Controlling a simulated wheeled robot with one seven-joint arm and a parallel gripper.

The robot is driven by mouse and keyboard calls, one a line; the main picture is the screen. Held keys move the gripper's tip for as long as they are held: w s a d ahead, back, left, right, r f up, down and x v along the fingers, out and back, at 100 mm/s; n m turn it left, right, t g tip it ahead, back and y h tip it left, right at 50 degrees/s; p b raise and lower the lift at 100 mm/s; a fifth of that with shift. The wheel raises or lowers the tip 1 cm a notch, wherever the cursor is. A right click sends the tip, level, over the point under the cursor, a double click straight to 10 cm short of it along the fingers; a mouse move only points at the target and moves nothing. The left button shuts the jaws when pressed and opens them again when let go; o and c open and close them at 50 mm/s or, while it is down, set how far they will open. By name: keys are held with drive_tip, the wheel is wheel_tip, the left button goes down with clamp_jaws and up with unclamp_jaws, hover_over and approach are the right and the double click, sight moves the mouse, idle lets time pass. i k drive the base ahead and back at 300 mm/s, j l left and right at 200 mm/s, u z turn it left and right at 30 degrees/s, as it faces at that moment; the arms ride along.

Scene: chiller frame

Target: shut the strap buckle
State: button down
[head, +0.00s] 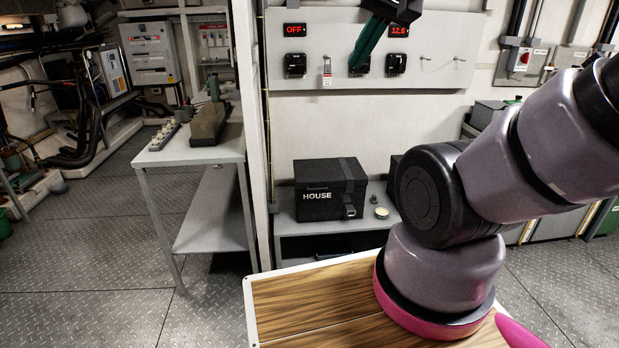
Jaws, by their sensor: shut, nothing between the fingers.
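The strap runs over the black box marked HOUSE (322,197), on a low grey shelf. Its buckle (350,211) shows as a small dark grey piece on the box's front face, near the right side. It is too small to tell whether the buckle is open or shut. My gripper (357,66) is at the top of the head view, its green fingers pointing down and left. It is shut and empty, well above the box and apart from the buckle. Its fingertips overlap a dark switch on the wall panel; I cannot tell the distance between them.
The wall panel (440,76) carries switches, red displays and a red-white tag. A small round tin (381,212) and a green-grey piece sit right of the box. Another dark box is partly hidden by my arm. A grey bench (190,152) stands left, beyond a white post.

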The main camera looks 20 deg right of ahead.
sight(349, 208)
drive_tip(key=i+j+z, duration=0.1)
drive_tip(key=j+z, duration=0.3)
drive_tip(key=j, duration=0.2)
drive_tip(key=j+z, duration=0.4)
drive_tip(key=j, duration=0.15)
drive_tip(key=z, duration=0.4)
drive_tip(key=i+j+z, duration=0.15)
drive_tip(key=z, duration=0.2)
drive_tip(key=j+z, duration=0.1)
drive_tip(key=z, duration=0.3)
drive_tip(key=i+j+z, duration=0.15)
drive_tip(key=j, duration=0.2)
drive_tip(key=i+j+z, duration=0.2)
drive_tip(key=j, duration=0.2)
drive_tip(key=j+z, duration=0.15)
drive_tip(key=j, duration=0.2)
drive_tip(key=i+j+z, duration=0.2)
drive_tip(key=j, duration=1)
